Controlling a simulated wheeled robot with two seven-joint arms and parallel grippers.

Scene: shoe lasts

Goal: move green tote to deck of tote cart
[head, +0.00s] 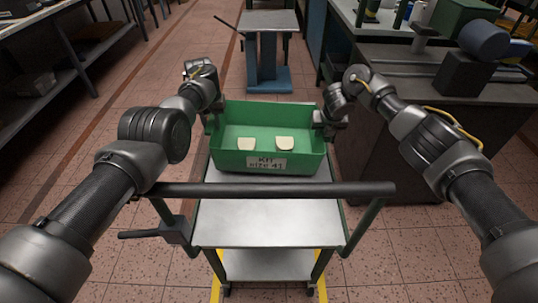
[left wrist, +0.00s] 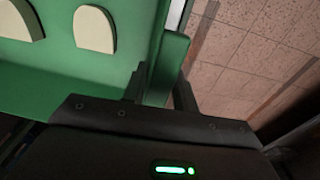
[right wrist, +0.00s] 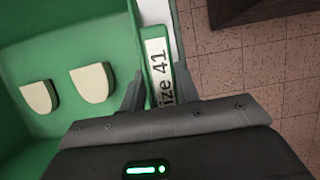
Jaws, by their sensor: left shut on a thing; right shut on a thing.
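The green tote (head: 228,160) is level over the far part of the tote cart's grey metal deck (head: 262,225). I cannot tell whether its base touches the deck. Two cream pieces (head: 285,143) lie inside it, and its front label reads "KIT size 41". My left gripper (head: 212,118) is shut on the tote's left end wall, with the green wall between its fingers in the left wrist view (left wrist: 160,75). My right gripper (head: 324,126) is shut on the right end wall, beside a "size 41" label in the right wrist view (right wrist: 158,75). The tote's underside is hidden.
The cart's dark handle bar (head: 270,189) crosses in front of the tote, and a lower shelf (head: 268,264) shows beneath the deck. A blue-based stand (head: 268,55) is behind. A dark workbench (head: 420,95) with machinery is at right. Shelving (head: 75,60) stands at left.

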